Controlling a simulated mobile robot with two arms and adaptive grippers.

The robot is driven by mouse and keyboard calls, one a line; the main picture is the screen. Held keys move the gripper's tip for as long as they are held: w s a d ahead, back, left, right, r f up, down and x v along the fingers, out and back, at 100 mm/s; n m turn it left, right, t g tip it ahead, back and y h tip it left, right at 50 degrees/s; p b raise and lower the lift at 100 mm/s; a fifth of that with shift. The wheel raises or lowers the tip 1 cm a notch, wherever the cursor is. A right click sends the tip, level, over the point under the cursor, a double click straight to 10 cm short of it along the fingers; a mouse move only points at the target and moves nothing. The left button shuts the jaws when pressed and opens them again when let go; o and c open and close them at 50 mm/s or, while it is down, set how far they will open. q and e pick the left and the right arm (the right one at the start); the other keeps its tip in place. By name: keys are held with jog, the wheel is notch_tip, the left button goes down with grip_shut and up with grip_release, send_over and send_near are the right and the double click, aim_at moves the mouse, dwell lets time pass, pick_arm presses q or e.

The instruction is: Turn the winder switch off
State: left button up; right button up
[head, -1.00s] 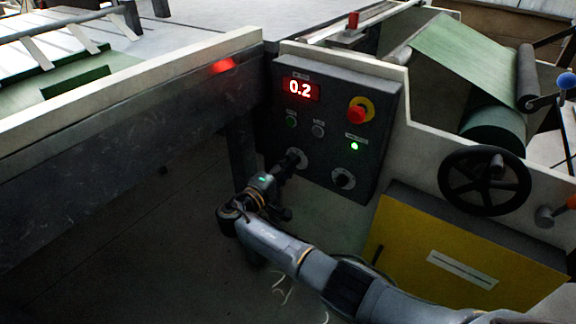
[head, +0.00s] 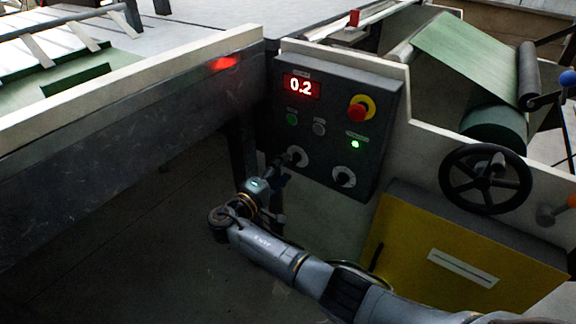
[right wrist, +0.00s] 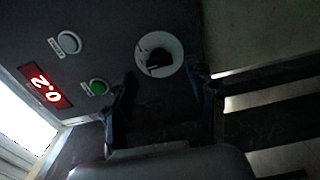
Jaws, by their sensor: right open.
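The control panel (head: 325,150) carries two round switches with white dials and black knobs. The left switch (head: 298,156) is right in front of my right gripper (head: 277,172); the right switch (head: 344,177) stands apart from it. I cannot read which label says winder. In the right wrist view the left switch's black knob on its white dial (right wrist: 160,56) lies ahead of my open right gripper (right wrist: 164,84), between the lines of its two fingers. The fingers look empty and apart from the knob. My left gripper is not in view.
A red display (head: 301,87) reads 0.2. A red emergency button (head: 357,112) on yellow, a green button (head: 292,119), a grey button (head: 319,129) and a lit green lamp (head: 355,144) share the panel. A black handwheel (head: 486,205) and a yellow cabinet (head: 440,255) stand to the right.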

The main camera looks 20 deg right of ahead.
jog(key=v, duration=0.9)
jog(key=shift+s, duration=0.1)
